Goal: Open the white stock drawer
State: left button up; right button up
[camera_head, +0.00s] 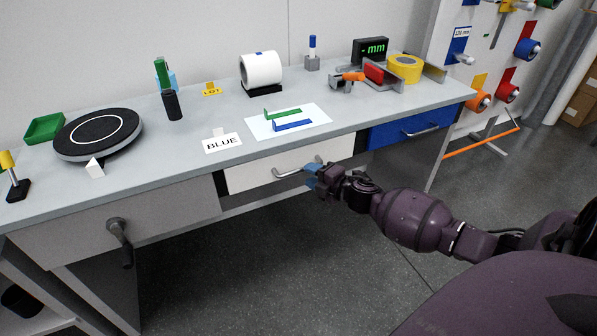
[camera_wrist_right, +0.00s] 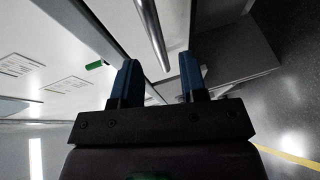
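The white stock drawer (camera_head: 262,172) is set under the bench top and looks shut, its front about flush with the bench. Its silver bar handle (camera_head: 290,172) runs across the front; in the right wrist view the bar (camera_wrist_right: 151,32) reaches down to between my fingers' tips. My right gripper (camera_head: 311,176) has blue fingers and is at the right end of the handle. In the right wrist view the gripper (camera_wrist_right: 159,66) is open, with a clear gap between the fingers; I cannot tell whether either finger touches the bar. My left gripper is not in view.
A blue drawer (camera_head: 400,130) is to the right and a grey drawer (camera_head: 130,220) with a dark handle (camera_head: 118,232) to the left. The floor in front is clear.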

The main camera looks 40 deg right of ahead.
jog(key=shift+b+x, duration=0.5)
jog(key=shift+x, duration=1.8)
grip_shut()
